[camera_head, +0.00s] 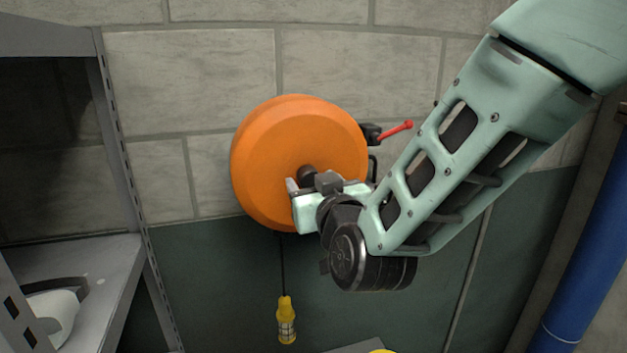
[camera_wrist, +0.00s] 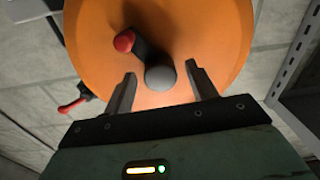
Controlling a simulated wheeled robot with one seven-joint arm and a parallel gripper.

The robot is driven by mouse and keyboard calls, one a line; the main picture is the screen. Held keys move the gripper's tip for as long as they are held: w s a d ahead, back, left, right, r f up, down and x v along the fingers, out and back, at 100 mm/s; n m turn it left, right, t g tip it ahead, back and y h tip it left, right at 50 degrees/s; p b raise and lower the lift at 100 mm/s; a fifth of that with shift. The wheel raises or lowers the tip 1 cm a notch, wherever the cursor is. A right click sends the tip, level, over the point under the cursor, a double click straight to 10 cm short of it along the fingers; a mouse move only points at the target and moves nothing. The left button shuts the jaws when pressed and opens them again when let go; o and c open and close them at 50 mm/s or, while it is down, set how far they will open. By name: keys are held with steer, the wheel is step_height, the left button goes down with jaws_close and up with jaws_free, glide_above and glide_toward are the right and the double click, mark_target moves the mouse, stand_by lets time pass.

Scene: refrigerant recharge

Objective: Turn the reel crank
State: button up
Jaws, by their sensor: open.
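The round orange reel (camera_head: 275,150) is mounted on the block wall, and its face fills the top of the wrist view (camera_wrist: 215,35). On that face is a crank (camera_wrist: 145,52) with a short dark arm, a red end (camera_wrist: 124,41) and a round grey end (camera_wrist: 160,77). My gripper (camera_wrist: 161,70) is open in front of the reel, one finger on each side of the grey end, with visible gaps. In the head view my gripper (camera_head: 300,188) is at the reel's lower right and hides part of the face; only a dark piece of the crank (camera_head: 307,174) shows.
A red lever (camera_head: 397,130) sticks out from a dark fitting right of the reel. A yellow caged lamp (camera_head: 286,320) hangs on a cord below. A grey metal shelf (camera_head: 90,280) stands at left, a blue cylinder (camera_head: 590,260) at right.

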steer(key=c, duration=1)
steer(key=shift+f+b, duration=0.2)
steer(key=shift+b, duration=0.45)
